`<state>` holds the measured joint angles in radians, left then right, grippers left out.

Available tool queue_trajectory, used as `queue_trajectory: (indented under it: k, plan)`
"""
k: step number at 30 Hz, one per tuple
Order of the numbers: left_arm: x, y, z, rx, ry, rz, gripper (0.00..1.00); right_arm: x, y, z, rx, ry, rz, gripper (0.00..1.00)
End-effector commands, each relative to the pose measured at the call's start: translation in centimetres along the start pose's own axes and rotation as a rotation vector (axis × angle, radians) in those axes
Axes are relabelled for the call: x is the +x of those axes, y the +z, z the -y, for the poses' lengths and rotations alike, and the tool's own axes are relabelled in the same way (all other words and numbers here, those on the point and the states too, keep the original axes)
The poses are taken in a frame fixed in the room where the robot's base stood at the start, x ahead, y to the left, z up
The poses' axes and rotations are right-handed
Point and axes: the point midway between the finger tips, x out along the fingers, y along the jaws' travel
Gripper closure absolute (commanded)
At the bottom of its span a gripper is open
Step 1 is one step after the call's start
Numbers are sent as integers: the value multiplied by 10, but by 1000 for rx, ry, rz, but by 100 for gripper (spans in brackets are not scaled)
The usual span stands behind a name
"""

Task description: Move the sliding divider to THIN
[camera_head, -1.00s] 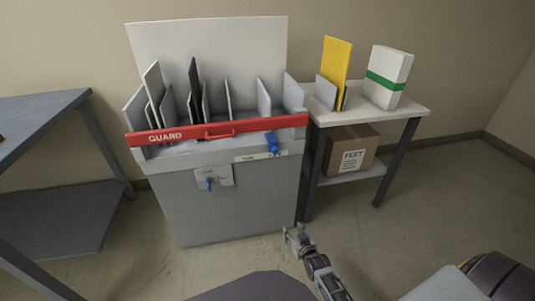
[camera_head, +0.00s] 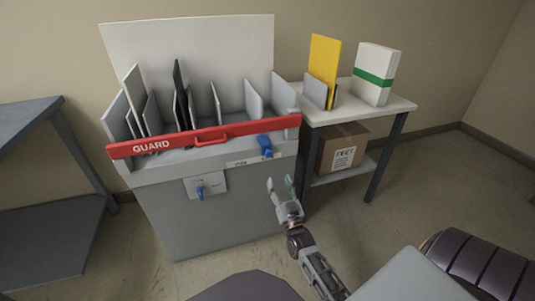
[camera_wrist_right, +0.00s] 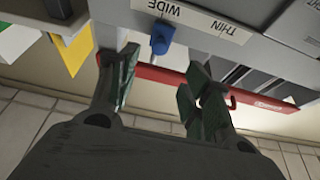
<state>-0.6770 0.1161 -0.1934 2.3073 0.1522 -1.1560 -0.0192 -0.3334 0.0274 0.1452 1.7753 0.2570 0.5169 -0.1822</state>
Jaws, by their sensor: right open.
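The sliding divider's blue knob (camera_head: 265,146) sticks out at the upper right front of the grey cabinet (camera_head: 215,225), at the right end of a pale label strip (camera_head: 243,162). In the right wrist view the blue knob (camera_wrist_right: 161,38) is by the WIDE end of the strip, with THIN (camera_wrist_right: 222,25) to its right. My right gripper (camera_head: 280,185) is open and empty, below and in front of the knob, apart from it. In the wrist view the knob shows beyond and between the open fingers (camera_wrist_right: 158,72). My left gripper is not in view.
A red GUARD bar (camera_head: 205,136) with a handle crosses the cabinet front, before several upright plates. A second blue knob (camera_head: 200,193) sits lower on the front. A side table (camera_head: 400,107) at right holds a yellow board and white pack. A grey table (camera_head: 25,118) is at left.

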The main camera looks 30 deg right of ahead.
Motion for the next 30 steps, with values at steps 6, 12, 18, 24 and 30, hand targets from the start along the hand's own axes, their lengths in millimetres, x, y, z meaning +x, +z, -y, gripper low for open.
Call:
queue_trajectory:
  k: [6,12,18,24,30]
  plan:
    - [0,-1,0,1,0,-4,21,0,-2,0,-16,1,-8,51]
    - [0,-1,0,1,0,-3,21,0,-1,0,-15,1,-7,51]
    - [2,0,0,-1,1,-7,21,5,-1,0,-15,1,-8,51]
    - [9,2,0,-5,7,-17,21,18,-1,0,-15,1,-8,51]
    - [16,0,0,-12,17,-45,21,37,-1,0,-14,1,-9,51]
